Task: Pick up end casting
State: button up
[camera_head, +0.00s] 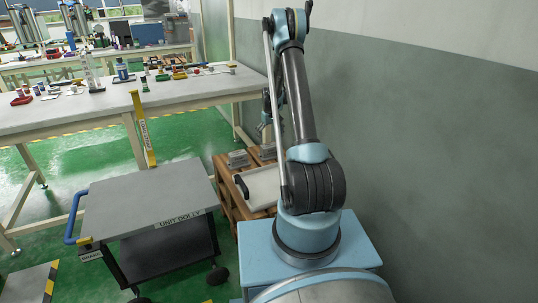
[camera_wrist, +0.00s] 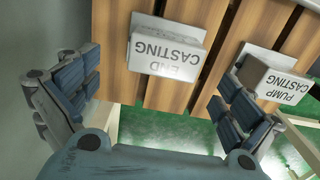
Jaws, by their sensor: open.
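The end casting (camera_wrist: 165,50) is a pale grey block marked "END CASTING", upside down in the wrist view. It lies on a slatted wooden surface (camera_wrist: 109,40). My gripper (camera_wrist: 158,105) is open and empty, its two blue-padded fingers wide apart at the left and right of the wrist view. The end casting appears between and beyond the fingers, apart from both. In the head view two grey blocks stand on the wooden slats (camera_head: 226,193) behind my arm; I cannot read their labels there. My gripper (camera_head: 264,123) is small and partly hidden behind my arm there.
A second grey block marked "PUMP CASTING" (camera_wrist: 270,75) sits right of the end casting, close to the right finger. A grey unit dolly (camera_head: 145,200) stands left, with a long workbench (camera_head: 60,112) behind. A wall is at right.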

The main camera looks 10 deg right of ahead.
aim_at(269, 145)
jog(key=shift+s+a+f, duration=0.15)
jog(key=shift+f, duration=1.5)
jog(key=shift+s+a+f, duration=0.1)
jog(key=shift+f, duration=1.5)
jog(key=c, duration=1.5)
